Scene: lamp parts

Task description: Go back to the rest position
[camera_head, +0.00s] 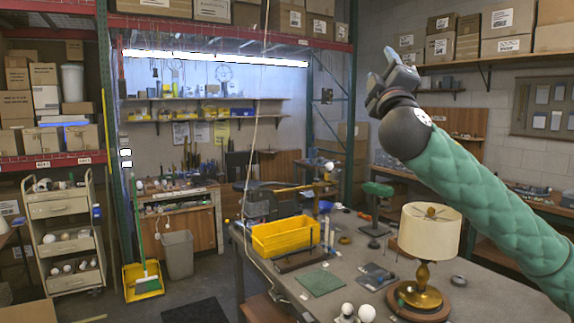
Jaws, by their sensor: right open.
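My right arm, in a green padded sleeve, reaches in from the right edge and is raised high above the table. My right gripper (387,68) is at its upper end, open, with nothing seen in it, well above and apart from everything on the table. A lamp stands upright on the table: a cream shade (429,232) sits over a brass base (423,290) on a round brown disc. My left gripper is not in view.
The grey table (345,265) holds a yellow bin (285,236), a green mat (321,282), white bulbs (366,312) near the front edge and small parts. A cart (62,235), a grey trash can (178,254) and shelves stand beyond. The air around my right gripper is clear.

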